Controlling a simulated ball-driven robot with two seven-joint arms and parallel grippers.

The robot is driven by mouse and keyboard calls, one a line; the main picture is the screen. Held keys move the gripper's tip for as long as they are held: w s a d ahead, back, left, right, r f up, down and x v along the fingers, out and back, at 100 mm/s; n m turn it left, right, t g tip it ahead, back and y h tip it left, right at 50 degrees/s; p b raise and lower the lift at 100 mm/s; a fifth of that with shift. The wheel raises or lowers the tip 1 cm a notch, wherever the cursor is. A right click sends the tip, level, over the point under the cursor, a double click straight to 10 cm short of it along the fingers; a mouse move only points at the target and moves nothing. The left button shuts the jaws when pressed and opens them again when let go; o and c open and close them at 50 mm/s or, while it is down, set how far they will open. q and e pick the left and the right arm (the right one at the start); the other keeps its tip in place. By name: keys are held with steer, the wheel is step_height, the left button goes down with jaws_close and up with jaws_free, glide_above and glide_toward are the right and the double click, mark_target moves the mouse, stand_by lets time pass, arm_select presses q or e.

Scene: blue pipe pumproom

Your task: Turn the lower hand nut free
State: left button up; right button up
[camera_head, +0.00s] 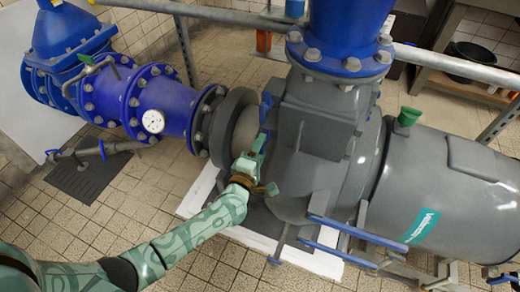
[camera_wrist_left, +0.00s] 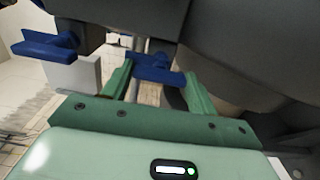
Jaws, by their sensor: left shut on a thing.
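My left gripper (camera_head: 259,145) reaches in from the lower left to the grey pump casing beside the pipe flange. In the left wrist view its two green fingers (camera_wrist_left: 157,82) stand on both sides of a blue winged hand nut (camera_wrist_left: 152,67) and are shut on it. This nut sits on a thin metal rod running between the fingers. In the head view the gripper mostly hides it. A second blue hand nut (camera_wrist_left: 45,45) shows to the left in the wrist view, apart from the fingers. A blue nut (camera_head: 267,104) also shows above the gripper in the head view. My right gripper is out of view.
The grey pump casing (camera_head: 305,185) and large grey motor (camera_head: 455,195) fill the right. Blue pipework with a white gauge (camera_head: 153,121) lies left. Blue bars (camera_head: 350,230) jut out low in front. A metal rail (camera_head: 200,12) crosses above. Tiled floor is open at lower left.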

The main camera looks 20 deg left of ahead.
arm_select(q)
steer(key=shift+f, duration=0.15)
steer(key=o, duration=1)
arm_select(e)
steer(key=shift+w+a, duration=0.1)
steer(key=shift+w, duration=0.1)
arm_select(q)
steer(key=shift+s, duration=0.15)
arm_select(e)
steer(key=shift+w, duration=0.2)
arm_select(q)
steer(key=s+p, duration=0.4)
steer(key=s, duration=1.2)
steer(key=shift+a, duration=0.3)
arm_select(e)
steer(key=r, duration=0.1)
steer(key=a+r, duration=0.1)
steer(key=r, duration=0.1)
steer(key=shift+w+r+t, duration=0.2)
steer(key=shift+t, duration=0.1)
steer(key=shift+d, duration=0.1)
